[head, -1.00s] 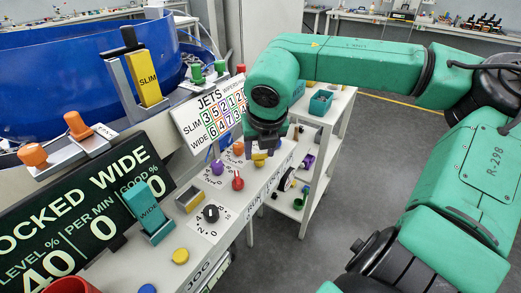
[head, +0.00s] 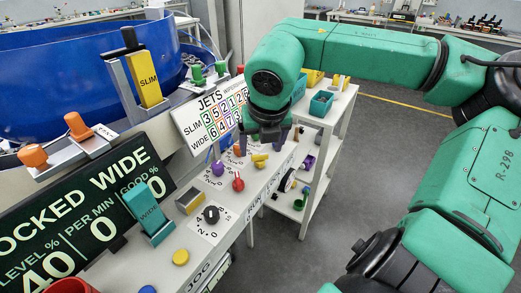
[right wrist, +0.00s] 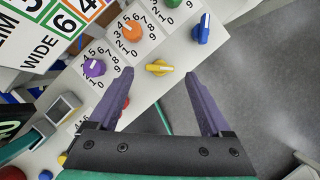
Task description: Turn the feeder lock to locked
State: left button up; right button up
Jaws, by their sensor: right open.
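No readable label marks which control is the feeder lock. A yellow lever knob (head: 260,160) sits on the white panel just below my right gripper (head: 263,151). In the right wrist view the yellow knob (right wrist: 158,68) lies between the fingertips of my right gripper (right wrist: 159,74), with clear gaps on both sides. The gripper is open and empty, and its fingers point at the panel. A red knob (head: 238,183) sits nearer on the panel; the left finger partly hides it in the wrist view. My left gripper is not in view.
A purple knob (right wrist: 94,68), an orange knob (right wrist: 131,31) and a blue knob (right wrist: 202,28) stand around the yellow one. A black dial (head: 211,214) and yellow button (head: 180,256) are nearer. A shelf cart (head: 325,125) stands behind; grey floor is clear at right.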

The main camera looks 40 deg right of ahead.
jog(key=v, duration=1.2)
jog(key=shift+p, duration=0.3)
jog(key=shift+s, duration=0.1)
